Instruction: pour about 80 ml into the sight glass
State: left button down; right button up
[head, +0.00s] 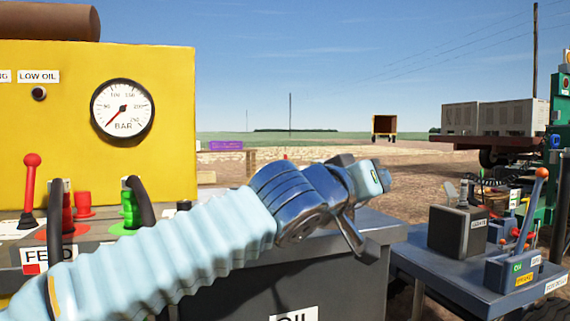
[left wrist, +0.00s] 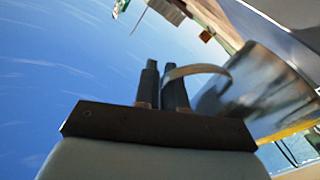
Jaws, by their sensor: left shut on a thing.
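In the left wrist view my left gripper (left wrist: 163,70) is shut on the thin curved handle of a shiny metal jug (left wrist: 250,85). The jug's body lies right of the fingers, and its mouth and contents are hidden. In the head view my left arm reaches from the lower left across to the middle right, over a dark grey cabinet (head: 345,290) with an OIL label. I cannot make out the jug or the fingertips for certain there. I cannot make out a sight glass in either view. My right gripper is not in view.
A yellow panel (head: 60,120) with a BAR gauge (head: 122,108) stands at left, above a ledge with a red lever (head: 32,180) and red and green fittings. At right is a blue-grey bench (head: 440,265) with a dark box (head: 457,232) and an orange-knobbed lever (head: 540,175).

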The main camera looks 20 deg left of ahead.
pick_arm(q)
jog(key=shift+s+r, duration=0.1)
jog(key=w+a+r+n+p, duration=0.2)
jog(key=a+r+n+p, duration=0.2)
jog(key=r+n+p, duration=0.2)
jog(key=w+a+r+n+p, duration=0.2)
jog(key=a+r+n+p, duration=0.3)
jog(key=r+n+p, duration=0.1)
jog(key=shift+w+a+r+n+t+p, duration=0.35)
jog(key=shift+r+p, duration=0.35)
jog(key=shift+p, duration=0.45)
jog(key=shift+w+a+r+n+p, duration=0.35)
jog(key=shift+a+r+n, duration=0.25)
jog(key=shift+n, duration=0.4)
jog(key=shift+w+a+r+n+p, duration=0.3)
jog(key=shift+a+n, duration=0.35)
jog(key=shift+n, duration=0.3)
dwell(1.7)
jog(key=shift+w+a+f+n+b, duration=0.25)
jog(key=shift+a+f+n+b, duration=0.05)
jog(key=shift+a+n, duration=0.4)
dwell(0.6)
